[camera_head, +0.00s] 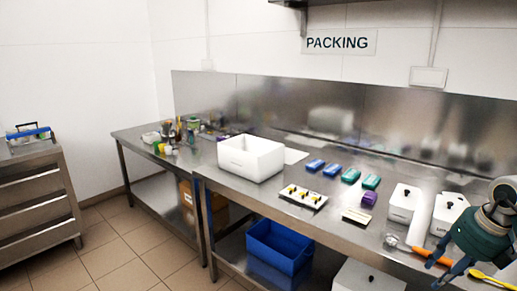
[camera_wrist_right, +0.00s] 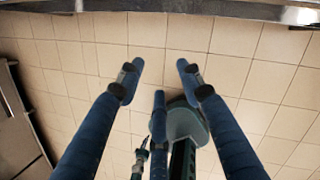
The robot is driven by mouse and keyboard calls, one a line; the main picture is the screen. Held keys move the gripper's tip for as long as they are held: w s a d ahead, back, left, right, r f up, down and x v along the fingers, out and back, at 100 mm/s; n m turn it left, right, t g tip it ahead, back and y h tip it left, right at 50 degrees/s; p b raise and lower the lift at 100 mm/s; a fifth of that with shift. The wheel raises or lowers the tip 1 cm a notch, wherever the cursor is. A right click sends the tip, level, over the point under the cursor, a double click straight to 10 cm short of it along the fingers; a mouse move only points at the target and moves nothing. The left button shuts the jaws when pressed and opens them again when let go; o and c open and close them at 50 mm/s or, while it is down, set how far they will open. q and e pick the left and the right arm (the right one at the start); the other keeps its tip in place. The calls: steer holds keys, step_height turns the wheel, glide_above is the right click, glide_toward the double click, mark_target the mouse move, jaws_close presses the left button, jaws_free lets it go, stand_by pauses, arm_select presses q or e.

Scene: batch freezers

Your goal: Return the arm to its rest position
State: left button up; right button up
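My right arm comes in at the right edge of the head view. Its dark green gripper (camera_head: 442,270) with blue fingers hangs at the front right edge of the steel table (camera_head: 345,232). In the right wrist view the blue fingers of the right gripper (camera_wrist_right: 160,72) are spread apart. Nothing is between them; tiled floor (camera_wrist_right: 150,35) shows beyond. My left gripper is in neither view.
On the table stand a white box (camera_head: 250,158), a tray with small dark-topped items (camera_head: 303,197), blue and green packs, and white lidded containers (camera_head: 403,203). An orange-handled tool (camera_head: 408,247) and a yellow utensil (camera_head: 490,279) lie near the gripper. A blue crate (camera_head: 279,246) is below.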

steer(key=w+a+f+m+t+y, duration=0.1)
steer(key=w+a+f+m+y, duration=0.1)
steer(key=a+f+y, duration=0.65)
steer(key=w+a+f+m+t+y, duration=0.25)
steer(key=a+f, duration=0.25)
steer(key=a, duration=0.8)
step_height(320, 180, down, 11)
steer(key=w+m+t+h, duration=0.2)
steer(key=m+t, duration=0.3)
steer(key=m, duration=0.4)
steer(key=s+d+f+m+h, duration=0.2)
steer(key=s+f+m+h, duration=0.15)
steer(key=s+f, duration=0.4)
steer(key=s+d+f+m+g+h, duration=0.15)
steer(key=s+f+m, duration=0.25)
steer(key=f, duration=0.6)
steer(key=s+d+f+m+h, duration=0.3)
steer(key=s+f+m, duration=0.15)
steer(key=f, duration=0.35)
steer(key=s+a+f+m+g, duration=0.2)
steer(key=s+f, duration=0.3)
steer(key=s, duration=0.7)
steer(key=s+a+f+m+g+h, duration=0.1)
steer(key=s+f+g, duration=0.3)
steer(key=s, duration=0.9)
steer(key=s+a+f+m+g+h, duration=0.1)
steer(key=s+a+f+m+g, duration=0.2)
steer(key=s+f, duration=0.4)
steer(key=s, duration=0.6)
